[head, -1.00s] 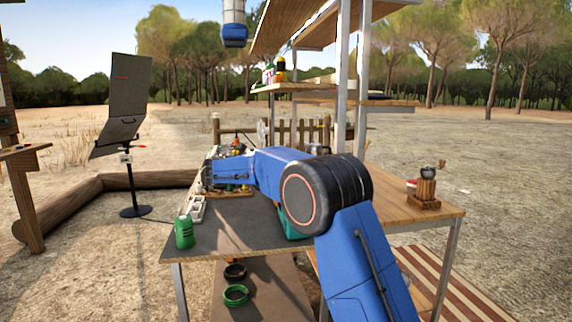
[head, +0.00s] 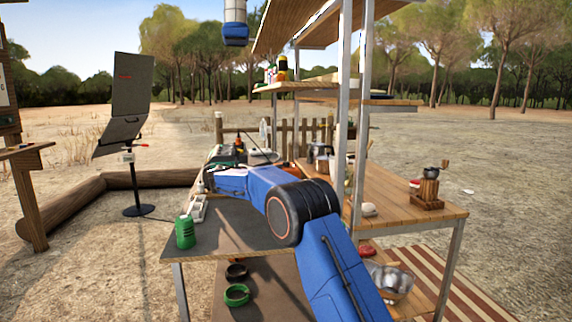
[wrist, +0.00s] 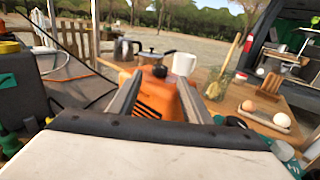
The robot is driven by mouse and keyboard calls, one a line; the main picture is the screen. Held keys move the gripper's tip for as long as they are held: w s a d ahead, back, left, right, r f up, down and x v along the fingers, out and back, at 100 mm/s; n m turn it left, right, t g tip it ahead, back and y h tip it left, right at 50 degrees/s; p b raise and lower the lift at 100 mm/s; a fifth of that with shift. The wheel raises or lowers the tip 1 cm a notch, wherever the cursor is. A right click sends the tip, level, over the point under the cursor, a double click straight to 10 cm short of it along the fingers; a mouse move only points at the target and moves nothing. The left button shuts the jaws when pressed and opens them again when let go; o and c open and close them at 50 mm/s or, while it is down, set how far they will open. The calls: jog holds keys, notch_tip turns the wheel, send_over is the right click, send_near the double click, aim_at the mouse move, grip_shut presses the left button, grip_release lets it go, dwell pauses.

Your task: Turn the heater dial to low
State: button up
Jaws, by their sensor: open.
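An orange box-shaped unit (wrist: 157,97), which looks like the heater, stands straight ahead in the wrist view. A small black knob (wrist: 160,71) shows at its top edge and looks like the dial; its setting marks are too small to read. My gripper (wrist: 160,80) is open, with its two grey fingers either side of the orange unit in the picture and nothing held between them. I cannot tell whether they touch it. In the head view my arm covers part of the bench, and I cannot make out the heater or the fingertips clearly.
Eggs lie on a wooden tray (wrist: 265,119) at right. A green can (head: 185,232) and a white power strip (head: 198,208) are on the dark bench top (head: 235,227).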

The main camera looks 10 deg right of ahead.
aim_at(286, 163)
jog(key=x, duration=0.9)
jog(key=shift+w+d, duration=0.2)
jog(key=shift+d, duration=0.1)
jog(key=c, duration=1)
jog(key=shift+n+t+y, duration=0.3)
jog(key=shift+t, duration=0.1)
jog(key=n+t+y, duration=0.3)
jog(key=y, duration=0.1)
jog(key=shift+s+d, duration=0.1)
jog(key=shift+d, duration=0.05)
jog(key=shift+n+t+y, duration=1.2)
jog(key=shift+n+y, duration=0.4)
jog(key=shift+y, duration=0.7)
